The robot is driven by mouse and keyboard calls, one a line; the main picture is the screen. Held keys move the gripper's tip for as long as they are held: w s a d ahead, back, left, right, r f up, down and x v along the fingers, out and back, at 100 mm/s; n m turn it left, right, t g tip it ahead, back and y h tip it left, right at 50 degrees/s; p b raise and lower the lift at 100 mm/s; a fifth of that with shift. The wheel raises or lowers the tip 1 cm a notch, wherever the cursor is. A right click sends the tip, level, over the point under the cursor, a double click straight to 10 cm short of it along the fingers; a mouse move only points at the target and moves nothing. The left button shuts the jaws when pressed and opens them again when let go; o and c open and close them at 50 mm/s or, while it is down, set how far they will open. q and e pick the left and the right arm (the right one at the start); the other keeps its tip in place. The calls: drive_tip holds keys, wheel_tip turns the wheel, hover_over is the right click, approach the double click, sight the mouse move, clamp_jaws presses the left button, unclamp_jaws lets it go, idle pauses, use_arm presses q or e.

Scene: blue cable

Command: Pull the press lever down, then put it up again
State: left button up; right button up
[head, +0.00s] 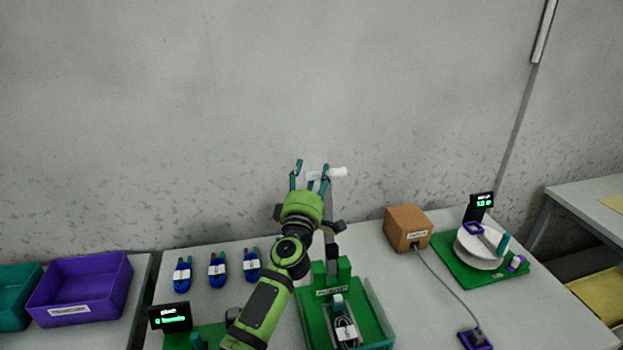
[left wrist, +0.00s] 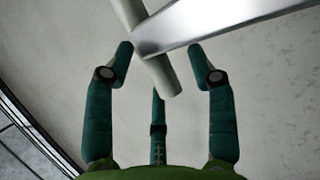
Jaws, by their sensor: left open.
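The press lever is a metal bar (head: 334,200) rising from the green press (head: 376,308), with a white round handle (head: 338,172) across its top. The lever stands up. My left gripper (head: 311,169) is open at the handle. In the left wrist view, the white handle (left wrist: 162,76) runs slanted across the gap between the open left fingers (left wrist: 160,52), and the metal bar (left wrist: 225,22) goes off to the upper right. The fingers do not look closed on the handle. The arm hides part of the press's left side. My right gripper is not in view.
A coiled cable (head: 346,335) lies in the press. Several blue cable bundles (head: 217,270) lie left of my arm. A brown box (head: 407,229) and a green scale-like stand (head: 448,262) are at right. A purple bin (head: 80,289) is at far left. A wall stands behind.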

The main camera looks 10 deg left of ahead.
use_arm(q)
drive_tip(key=shift+r, duration=0.15)
drive_tip(key=shift+w, duration=0.1)
drive_tip(key=c, duration=0.9)
clamp_jaws()
drive_tip(key=shift+s+d+b, duration=0.15)
drive_tip(key=shift+s+b, duration=0.2)
drive_tip(key=shift+b, duration=0.2)
drive_tip(key=s+d+m+t+h+b, duration=0.1)
drive_tip(key=s+d+m+t+b, duration=0.1)
drive_tip(key=s+b, duration=0.3)
drive_tip(key=s+d+m+t+h+b, duration=0.1)
drive_tip(key=s+d+m+t+b, duration=0.1)
drive_tip(key=s+b, duration=0.4)
drive_tip(key=shift+s+d+t+h, duration=0.45)
drive_tip(key=shift+s+d, duration=0.4)
drive_tip(key=shift+s, duration=0.45)
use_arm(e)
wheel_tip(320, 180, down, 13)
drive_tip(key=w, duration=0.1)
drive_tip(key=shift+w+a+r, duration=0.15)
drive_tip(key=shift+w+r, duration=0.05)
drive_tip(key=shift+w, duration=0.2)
